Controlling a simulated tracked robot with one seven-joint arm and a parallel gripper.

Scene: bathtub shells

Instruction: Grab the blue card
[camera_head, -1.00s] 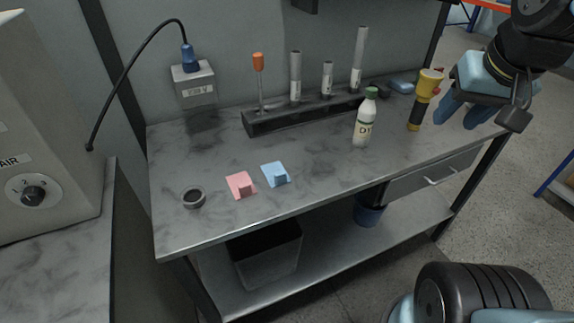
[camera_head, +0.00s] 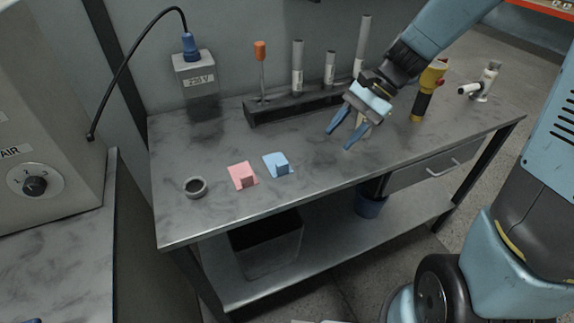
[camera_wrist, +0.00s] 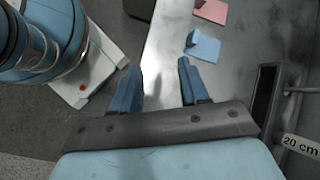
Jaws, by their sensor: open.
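The blue card (camera_head: 278,165) lies on the grey workbench, with a small raised blue block on it. It also shows in the wrist view (camera_wrist: 203,46), above and right of my fingers. My gripper (camera_head: 347,140) is over the bench to the right of the card. Its two blue fingers are apart with nothing between them, as the wrist view also shows (camera_wrist: 160,80). The gripper and the card are apart.
A pink card (camera_head: 242,176) lies just left of the blue card, with a dark ring (camera_head: 195,187) further left. A dark rack (camera_head: 300,107) with tubes and an orange-handled tool stands behind. A yellow-black tool (camera_head: 428,90) stands right. The front middle of the bench is clear.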

